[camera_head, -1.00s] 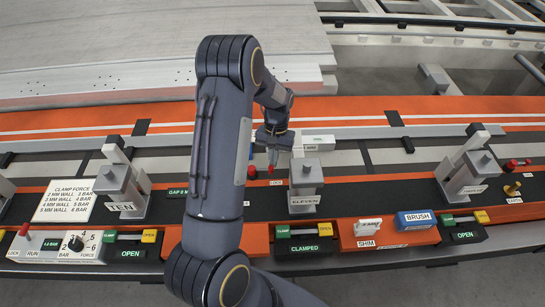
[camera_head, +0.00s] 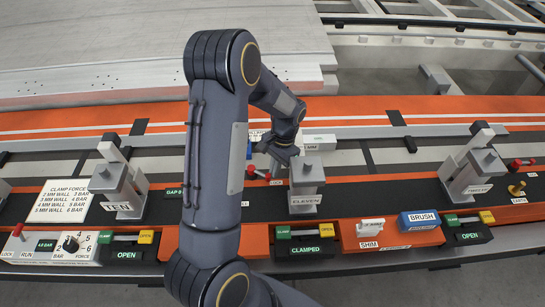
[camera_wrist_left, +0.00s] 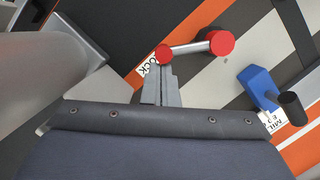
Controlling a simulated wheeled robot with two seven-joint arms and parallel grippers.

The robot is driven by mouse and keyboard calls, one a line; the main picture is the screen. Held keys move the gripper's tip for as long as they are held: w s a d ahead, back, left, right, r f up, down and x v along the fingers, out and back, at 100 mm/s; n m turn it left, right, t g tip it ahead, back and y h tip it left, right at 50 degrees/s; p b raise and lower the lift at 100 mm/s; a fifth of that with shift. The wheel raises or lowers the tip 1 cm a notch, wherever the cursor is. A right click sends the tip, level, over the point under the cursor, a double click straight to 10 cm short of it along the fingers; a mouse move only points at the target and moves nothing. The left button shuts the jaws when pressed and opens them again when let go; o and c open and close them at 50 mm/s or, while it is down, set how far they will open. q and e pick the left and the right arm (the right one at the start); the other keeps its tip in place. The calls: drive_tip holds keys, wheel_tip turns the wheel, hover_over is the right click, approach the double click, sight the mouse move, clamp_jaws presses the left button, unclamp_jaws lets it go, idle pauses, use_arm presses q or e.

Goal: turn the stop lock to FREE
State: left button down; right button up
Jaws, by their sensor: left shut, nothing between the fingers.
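The stop lock is a small lever with a silver bar and red ends (camera_head: 251,171), on the dark strip left of the ELEVEN clamp (camera_head: 305,185). In the left wrist view, its larger red cap (camera_wrist_left: 221,42) is at the right and its smaller red knob (camera_wrist_left: 163,55) at the left. A label ending in "OCK" (camera_wrist_left: 148,66) lies beside the knob, partly hidden. My left gripper (camera_head: 277,162) is above the lever; its shut, empty fingers (camera_wrist_left: 162,88) point at the knob. I cannot tell whether they touch it. My right gripper is out of view.
The grey ELEVEN clamp stands close to the right of my left gripper. A blue part (camera_wrist_left: 258,86) with a dark round end is near the lever. The CLAMPED box (camera_head: 305,240), SHIM tray (camera_head: 385,235) and BRUSH block (camera_head: 418,221) are in front.

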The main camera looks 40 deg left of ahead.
use_arm(q)
drive_tip(key=shift+s, duration=0.15)
idle(0.5)
drive_tip(key=v, duration=0.7)
drive_tip(key=shift+r+b, duration=0.35)
drive_tip(key=shift+r, duration=0.05)
drive_tip(key=shift+d, duration=0.1)
drive_tip(key=w+a+r+n+h+b, duration=0.1)
drive_tip(key=w+a+r+n+b, duration=0.1)
drive_tip(key=w+a+n+b, duration=0.1)
drive_tip(key=shift+w+a+n, duration=0.25)
drive_tip(key=shift+w+n, duration=0.65)
